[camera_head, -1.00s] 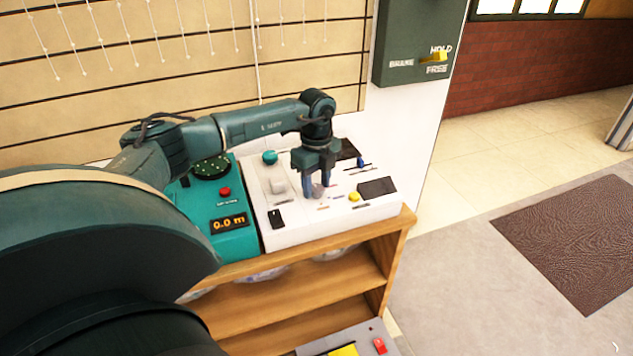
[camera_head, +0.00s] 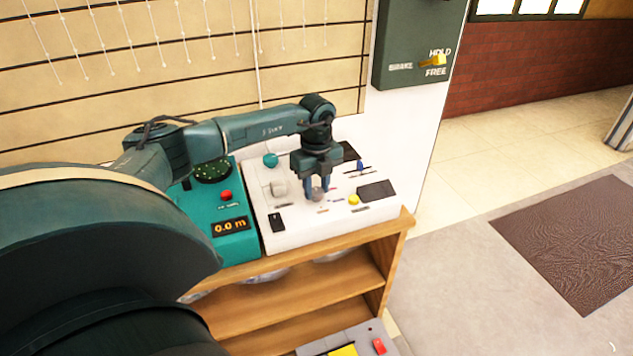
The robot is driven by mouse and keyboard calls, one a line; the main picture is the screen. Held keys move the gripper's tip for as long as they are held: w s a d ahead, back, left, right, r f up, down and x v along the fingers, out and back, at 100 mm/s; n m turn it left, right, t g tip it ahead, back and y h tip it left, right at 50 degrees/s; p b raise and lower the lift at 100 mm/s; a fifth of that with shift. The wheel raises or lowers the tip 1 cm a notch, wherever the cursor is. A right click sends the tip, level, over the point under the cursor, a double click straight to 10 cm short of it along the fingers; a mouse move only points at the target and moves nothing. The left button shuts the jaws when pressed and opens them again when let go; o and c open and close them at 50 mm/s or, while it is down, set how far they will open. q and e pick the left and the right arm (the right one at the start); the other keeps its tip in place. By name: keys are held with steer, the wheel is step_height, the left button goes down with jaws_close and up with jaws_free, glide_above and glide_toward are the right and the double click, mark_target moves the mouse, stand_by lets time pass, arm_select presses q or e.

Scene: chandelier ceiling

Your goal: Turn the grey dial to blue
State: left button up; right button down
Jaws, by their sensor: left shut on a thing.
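The grey dial (camera_head: 317,195) is a small round knob on the white control panel (camera_head: 300,231), with small coloured marks around it. My left gripper (camera_head: 318,188) reaches down from above with its blue fingers on either side of the dial, shut on it. The fingers and gripper body hide part of the dial and some marks, so I cannot tell which colour it points to. My right gripper is not in view.
The panel also carries a teal knob (camera_head: 270,160), a yellow button (camera_head: 353,199) and a blue lever (camera_head: 361,166). A teal box (camera_head: 237,247) with a red button and a "0.0 m" display stands left. A wooden shelf (camera_head: 392,246) is below.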

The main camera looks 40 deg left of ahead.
arm_select(q)
steer(key=m+p, duration=0.1)
steer(key=m, duration=0.1)
steer(key=shift+r+m, duration=0.15)
steer(key=shift+m, duration=0.25)
steer(key=shift+m+p, duration=0.4)
steer(key=shift+m, duration=0.9)
steer(key=shift+m+p, duration=0.3)
steer(key=shift+m, duration=1.5)
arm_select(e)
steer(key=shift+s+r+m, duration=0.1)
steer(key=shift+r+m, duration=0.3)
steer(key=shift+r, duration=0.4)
arm_select(q)
steer(key=o, duration=1)
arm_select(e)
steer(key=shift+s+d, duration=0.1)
